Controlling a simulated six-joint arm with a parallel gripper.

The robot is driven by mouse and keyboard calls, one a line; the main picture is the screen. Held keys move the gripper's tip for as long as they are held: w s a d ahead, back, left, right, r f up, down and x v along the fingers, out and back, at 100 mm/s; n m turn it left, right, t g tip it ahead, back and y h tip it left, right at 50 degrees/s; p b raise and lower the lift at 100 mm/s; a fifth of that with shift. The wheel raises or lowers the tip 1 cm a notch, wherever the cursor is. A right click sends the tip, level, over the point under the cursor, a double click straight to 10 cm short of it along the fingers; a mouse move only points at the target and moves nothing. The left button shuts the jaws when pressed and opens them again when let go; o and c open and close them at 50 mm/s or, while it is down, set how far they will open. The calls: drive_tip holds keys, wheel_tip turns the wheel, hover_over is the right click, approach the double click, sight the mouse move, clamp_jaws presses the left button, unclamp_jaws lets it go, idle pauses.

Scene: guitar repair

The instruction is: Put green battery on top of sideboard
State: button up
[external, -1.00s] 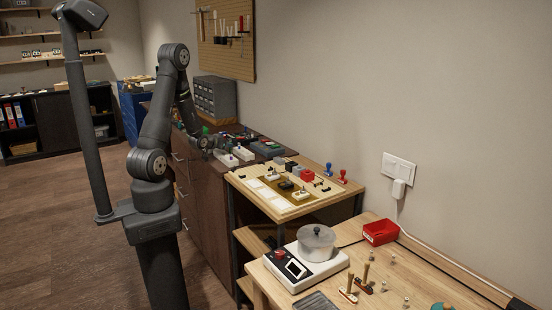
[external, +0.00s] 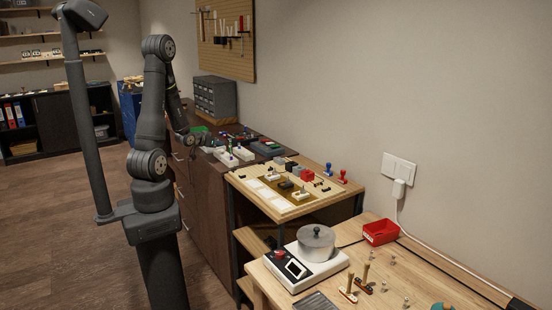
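The sideboard (external: 207,205) is a dark brown cabinet with drawers along the wall. My gripper (external: 206,139) is low over its top, near the front edge, and is small in the picture. A green patch (external: 199,129) shows just behind and above the gripper. It may be the green battery, but it is too small to be sure. I cannot tell whether the gripper touches it, nor whether the fingers are open or shut.
White trays (external: 232,155) and a grey case (external: 267,148) stand on the sideboard's near part. A grey drawer unit (external: 214,99) stands at the back by the wall. A wooden board (external: 284,190) with parts lies on the nearer table.

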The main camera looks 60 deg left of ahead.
sight(230, 149)
drive_tip(key=shift+v, duration=1.9)
drive_tip(key=shift+w, duration=0.15)
drive_tip(key=x, duration=1.1)
drive_tip(key=shift+w+a+f, duration=0.2)
drive_tip(key=shift+w+f, duration=0.05)
drive_tip(key=shift+f, duration=0.25)
drive_tip(key=shift+r, duration=0.2)
